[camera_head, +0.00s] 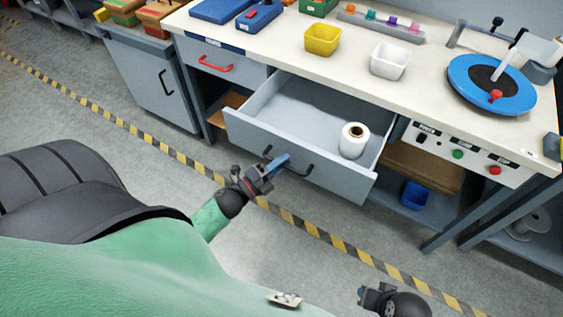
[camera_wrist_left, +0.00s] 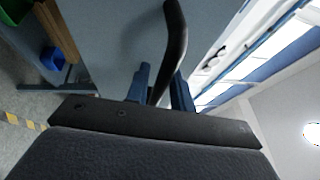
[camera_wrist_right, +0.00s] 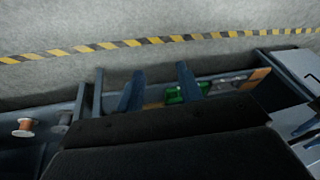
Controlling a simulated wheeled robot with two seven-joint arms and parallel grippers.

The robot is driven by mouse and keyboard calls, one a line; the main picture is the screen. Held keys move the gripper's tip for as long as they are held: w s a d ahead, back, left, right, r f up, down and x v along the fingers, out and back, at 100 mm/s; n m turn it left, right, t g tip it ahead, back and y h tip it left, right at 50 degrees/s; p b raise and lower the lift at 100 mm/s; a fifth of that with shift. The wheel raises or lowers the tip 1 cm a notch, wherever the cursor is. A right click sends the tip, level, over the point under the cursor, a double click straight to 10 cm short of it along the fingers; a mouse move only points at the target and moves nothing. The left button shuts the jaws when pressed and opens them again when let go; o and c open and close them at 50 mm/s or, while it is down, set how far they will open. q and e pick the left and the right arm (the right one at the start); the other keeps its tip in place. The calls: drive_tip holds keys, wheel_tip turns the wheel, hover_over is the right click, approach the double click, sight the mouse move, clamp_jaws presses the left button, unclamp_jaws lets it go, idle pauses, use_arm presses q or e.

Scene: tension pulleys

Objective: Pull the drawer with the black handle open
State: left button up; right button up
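The grey drawer (camera_head: 335,183) under the workbench stands pulled out, with its inside showing. Its black handle (camera_head: 303,173) is on the front panel. My left gripper (camera_head: 279,163) is at this handle. In the left wrist view the black handle (camera_wrist_left: 174,40) runs between the two blue fingers of the gripper (camera_wrist_left: 160,88), which are close around it. My right gripper (camera_head: 368,297) is low at the bottom of the head view, away from the drawer. In the right wrist view its fingers (camera_wrist_right: 159,88) are apart with nothing held between them.
A white roll (camera_head: 354,140) stands inside the drawer. A closed drawer with a red handle (camera_head: 215,65) is to the left. The bench top (camera_head: 340,85) holds a yellow bin (camera_head: 322,39), a white bin (camera_head: 390,60) and a blue turntable (camera_head: 470,95). The floor in front is clear.

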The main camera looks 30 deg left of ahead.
use_arm(q)
drive_tip(key=shift+o, duration=0.6)
use_arm(e)
drive_tip(key=shift+s, duration=0.15)
drive_tip(key=shift+f, duration=0.1)
